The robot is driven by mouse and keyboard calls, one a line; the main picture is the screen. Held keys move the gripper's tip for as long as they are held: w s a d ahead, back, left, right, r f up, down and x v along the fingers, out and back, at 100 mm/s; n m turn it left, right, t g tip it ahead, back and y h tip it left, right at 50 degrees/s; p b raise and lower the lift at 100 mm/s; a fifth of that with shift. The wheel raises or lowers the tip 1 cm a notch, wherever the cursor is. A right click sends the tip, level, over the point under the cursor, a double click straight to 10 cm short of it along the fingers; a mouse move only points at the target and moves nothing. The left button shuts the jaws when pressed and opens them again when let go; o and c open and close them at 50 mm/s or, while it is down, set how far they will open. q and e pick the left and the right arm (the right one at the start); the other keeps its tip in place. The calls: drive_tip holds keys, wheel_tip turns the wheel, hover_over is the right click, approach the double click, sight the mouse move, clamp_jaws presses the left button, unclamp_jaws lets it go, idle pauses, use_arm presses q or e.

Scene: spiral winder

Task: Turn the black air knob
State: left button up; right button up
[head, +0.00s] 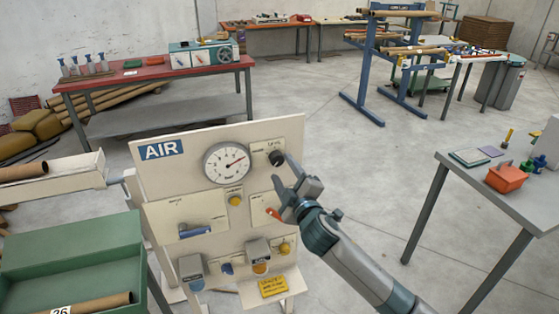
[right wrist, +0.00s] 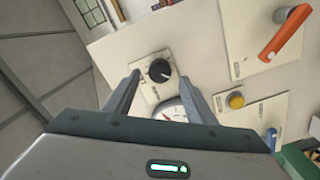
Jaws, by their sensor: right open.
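The black air knob (head: 276,158) sits on a pale plate at the upper right of the AIR panel (head: 200,147), right of the round gauge (head: 227,162). My right gripper (head: 284,180) is in front of the panel, close below and right of the knob. In the right wrist view the knob (right wrist: 159,70) shows between and beyond the two open fingers (right wrist: 160,88), which hold nothing. I cannot tell whether a finger touches the knob. Part of the gauge (right wrist: 172,111) shows lower in that view, partly hidden by the gripper. My left gripper is not in view.
Close to my right gripper is an orange-red lever (head: 272,213); a yellow button (head: 235,201) and a blue lever (head: 195,231) are also on the panel. A green bin (head: 75,252) stands at left, a grey table (head: 500,190) at right.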

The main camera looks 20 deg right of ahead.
sight(278, 162)
drive_tip(key=shift+w+a+p, duration=0.1)
drive_tip(key=shift+w+p, duration=0.3)
drive_tip(key=shift+w, duration=1.6)
drive_tip(key=shift+c, duration=0.5)
drive_tip(key=c, duration=0.9)
